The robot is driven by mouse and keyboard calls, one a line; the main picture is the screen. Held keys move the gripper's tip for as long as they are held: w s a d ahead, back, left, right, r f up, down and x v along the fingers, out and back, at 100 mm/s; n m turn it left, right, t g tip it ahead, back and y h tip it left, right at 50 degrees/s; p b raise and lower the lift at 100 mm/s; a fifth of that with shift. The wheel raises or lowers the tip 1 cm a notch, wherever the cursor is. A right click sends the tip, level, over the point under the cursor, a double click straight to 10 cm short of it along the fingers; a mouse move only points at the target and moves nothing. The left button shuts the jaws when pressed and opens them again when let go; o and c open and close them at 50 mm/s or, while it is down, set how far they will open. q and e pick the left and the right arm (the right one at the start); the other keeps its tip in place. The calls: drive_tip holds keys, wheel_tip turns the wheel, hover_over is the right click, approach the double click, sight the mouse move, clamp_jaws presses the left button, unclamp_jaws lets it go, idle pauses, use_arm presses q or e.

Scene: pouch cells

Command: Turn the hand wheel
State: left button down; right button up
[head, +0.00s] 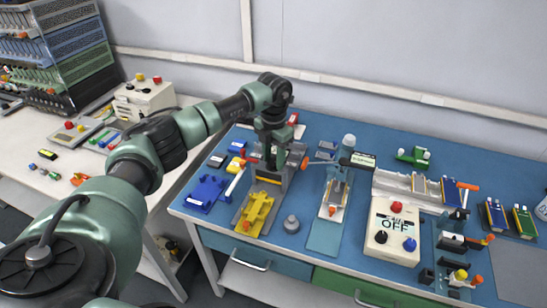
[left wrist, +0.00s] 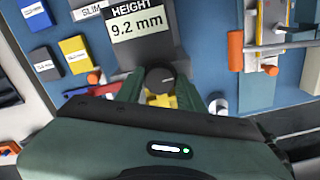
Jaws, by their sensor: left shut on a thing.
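My left gripper (head: 271,148) points down over a grey press-like stand (head: 284,184) in the head view. In the left wrist view its two dark green fingers (left wrist: 160,92) are closed on the sides of a dark round knob, the hand wheel (left wrist: 160,75). A display (left wrist: 138,22) beside the wheel reads "HEIGHT 9.2 mm". The wheel is hidden behind the gripper in the head view. A yellow fixture (head: 255,212) lies at the foot of the stand, and some yellow shows below the wheel in the wrist view. My right gripper is not in view.
A blue fixture (head: 205,193) lies left of the stand, a small grey weight-like piece (head: 291,224) in front. A second upright device (head: 337,190) stands close on the right. Further right is a white box (head: 394,231) reading "OFF". Wall behind.

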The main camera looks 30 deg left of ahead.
sight(273, 161)
use_arm(q)
drive_tip(key=n, duration=0.5)
drive_tip(key=shift+w+a+r+n+p, duration=0.1)
drive_tip(key=shift+w+r+n+p, duration=0.05)
drive_tip(key=shift+r+n+p, duration=0.2)
drive_tip(key=shift+f, duration=0.1)
drive_tip(key=c, duration=0.9)
unclamp_jaws()
drive_tip(key=shift+f, duration=0.1)
wheel_tip(273, 161, up, 8)
drive_tip(key=shift+f+b, duration=0.1)
drive_tip(key=shift+b, duration=0.75)
